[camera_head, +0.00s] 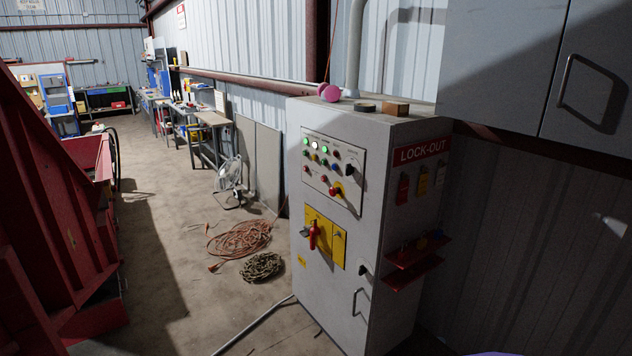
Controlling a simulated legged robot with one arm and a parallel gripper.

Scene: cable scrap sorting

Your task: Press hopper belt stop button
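A grey control cabinet (349,240) stands right of centre. Its upper front has a pale button panel (345,198) with lit green lamps, a white lamp, dark knobs and several red buttons. One red button (334,190) sits beside yellow at the lower right of the panel. The labels are too small to read, so I cannot tell which is the hopper belt stop button. My gripper is not in view.
A yellow plate with a red handle (312,235) is below the panel. A lock-out sign (421,150) and red shelves (417,250) are on the cabinet's right side. Orange cable (240,238) and a coiled chain (262,267) lie on the floor. Red machinery (50,220) stands left.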

